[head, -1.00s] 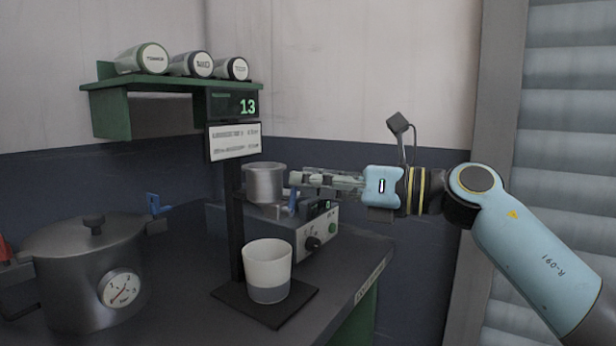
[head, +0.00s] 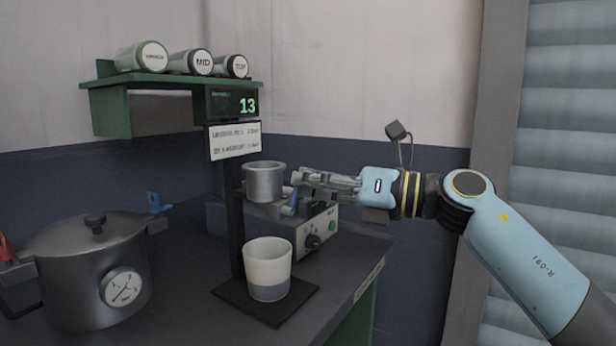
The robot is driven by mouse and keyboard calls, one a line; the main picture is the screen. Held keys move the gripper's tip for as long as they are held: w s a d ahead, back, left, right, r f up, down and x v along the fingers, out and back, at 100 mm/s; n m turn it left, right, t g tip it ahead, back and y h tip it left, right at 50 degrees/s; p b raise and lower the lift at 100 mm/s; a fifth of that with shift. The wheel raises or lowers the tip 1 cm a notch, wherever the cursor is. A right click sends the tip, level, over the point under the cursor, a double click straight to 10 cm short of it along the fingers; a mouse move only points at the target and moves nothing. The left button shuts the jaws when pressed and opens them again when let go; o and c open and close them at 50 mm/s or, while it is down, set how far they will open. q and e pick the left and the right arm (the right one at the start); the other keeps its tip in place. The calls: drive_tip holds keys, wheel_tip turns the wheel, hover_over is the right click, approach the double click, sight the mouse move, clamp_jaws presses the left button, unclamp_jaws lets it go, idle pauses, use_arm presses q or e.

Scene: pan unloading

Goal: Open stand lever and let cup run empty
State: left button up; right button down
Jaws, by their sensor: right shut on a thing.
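A grey metal cup (head: 264,184) sits on the dark stand post (head: 234,215), upright. A small blue lever (head: 294,197) is at the cup's lower right. My right gripper (head: 301,187) comes in from the right and is shut on the blue lever, its fingers partly hiding it. A white beaker (head: 268,257) with a grey lower band stands on the black base plate (head: 308,292) below the cup. No stream shows between cup and beaker. The display (head: 235,105) above reads 13. My left gripper is out of view.
A grey box with a black knob (head: 318,237) stands behind the beaker. A green shelf (head: 160,84) holds three jars. The counter's right front is clear.

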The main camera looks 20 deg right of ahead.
drive_tip(key=shift+m, duration=0.3)
drive_tip(key=c, duration=1.4)
unclamp_jaws()
drive_tip(key=shift+d+f, duration=0.1)
drive_tip(key=v, duration=1.2)
drive_tip(key=shift+f, duration=0.1)
